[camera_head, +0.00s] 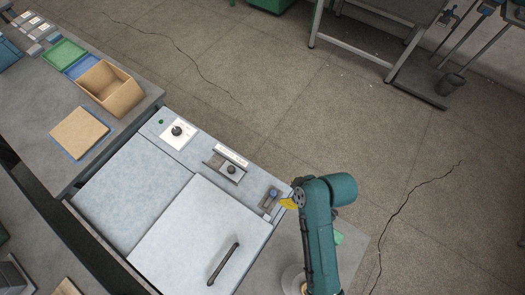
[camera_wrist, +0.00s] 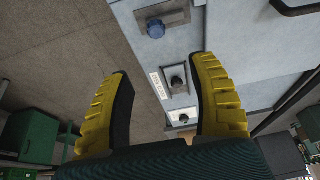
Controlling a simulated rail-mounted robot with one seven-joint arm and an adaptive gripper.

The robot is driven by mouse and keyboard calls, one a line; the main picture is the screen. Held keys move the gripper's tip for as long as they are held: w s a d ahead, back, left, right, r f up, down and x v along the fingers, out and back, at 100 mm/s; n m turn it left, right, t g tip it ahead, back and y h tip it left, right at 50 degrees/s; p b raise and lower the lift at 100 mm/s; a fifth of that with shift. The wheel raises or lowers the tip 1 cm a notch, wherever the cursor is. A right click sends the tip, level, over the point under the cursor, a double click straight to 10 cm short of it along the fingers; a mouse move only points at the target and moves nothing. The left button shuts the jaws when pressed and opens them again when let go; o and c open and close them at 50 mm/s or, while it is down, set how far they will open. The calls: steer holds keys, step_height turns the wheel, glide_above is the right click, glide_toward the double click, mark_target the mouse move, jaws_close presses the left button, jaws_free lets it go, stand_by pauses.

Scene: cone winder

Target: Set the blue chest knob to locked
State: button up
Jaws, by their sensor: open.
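The blue chest knob (camera_head: 273,193) sits on a small plate at the right end of the chest's control strip. In the wrist view the blue knob (camera_wrist: 155,29) shows beyond and above the fingertips, apart from them. My gripper (camera_head: 292,202) is just right of the knob in the head view, partly hidden by my arm. In the wrist view my gripper (camera_wrist: 164,68) is open, its two yellow fingers wide apart with nothing between them. The knob's marked positions are too small to read. The grey chest (camera_head: 205,235) has a closed lid.
A black knob (camera_head: 231,170) in a bracket and another black knob (camera_head: 177,130) on a white plate share the strip. The lid has a black handle (camera_head: 223,264). A cardboard box (camera_head: 109,88) stands on the left table.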

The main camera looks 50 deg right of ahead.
mark_target(274, 193)
steer(key=b+x, duration=0.1)
steer(key=x, duration=1)
steer(key=b+x, duration=0.1)
steer(key=x, duration=0.4)
steer(key=shift+d+f+b, duration=0.2)
steer(key=shift+d+b, duration=0.1)
steer(key=shift+d, duration=0.1)
jaws_close()
steer(key=shift+s, duration=0.1)
